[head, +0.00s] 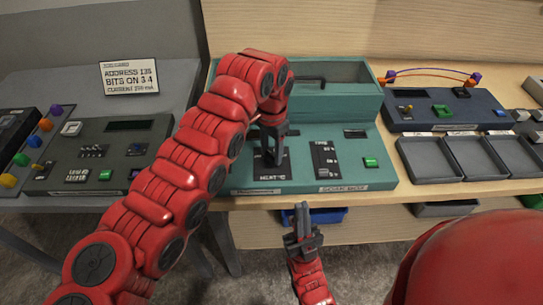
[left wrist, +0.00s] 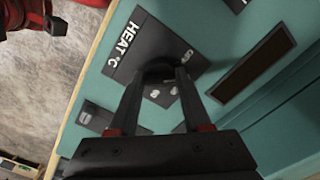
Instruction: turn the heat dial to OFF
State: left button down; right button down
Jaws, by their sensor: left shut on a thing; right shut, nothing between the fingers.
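The heat dial (left wrist: 160,72) is a dark round knob on a black plate (left wrist: 150,40) lettered "HEAT °C", seen in the left wrist view. My left gripper (left wrist: 162,78) is shut on the dial, one finger on each side of it. In the head view my left gripper (head: 272,158) points down onto the same plate at the front left of the teal console (head: 300,185). The dial's pointer and most of its scale marks are hidden by the fingers. My right gripper (head: 302,212) is shut and empty, in front of the table edge and apart from the console.
The teal console has a slider plate (head: 325,158), a green button (head: 371,161) and an open bin (head: 340,72) at its back. A grey console (head: 110,150) stands left, a dark blue one (head: 440,108) right. Grey trays (head: 425,158) lie at the right.

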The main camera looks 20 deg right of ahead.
pick_arm(q)
jog(key=n+b, duration=0.1)
jog(key=n, duration=0.1)
jog(key=shift+d+f+n, duration=0.1)
jog(key=shift+n, duration=1.4)
jog(key=shift+b, duration=0.3)
jog(key=shift+c, duration=1.8)
grip_release()
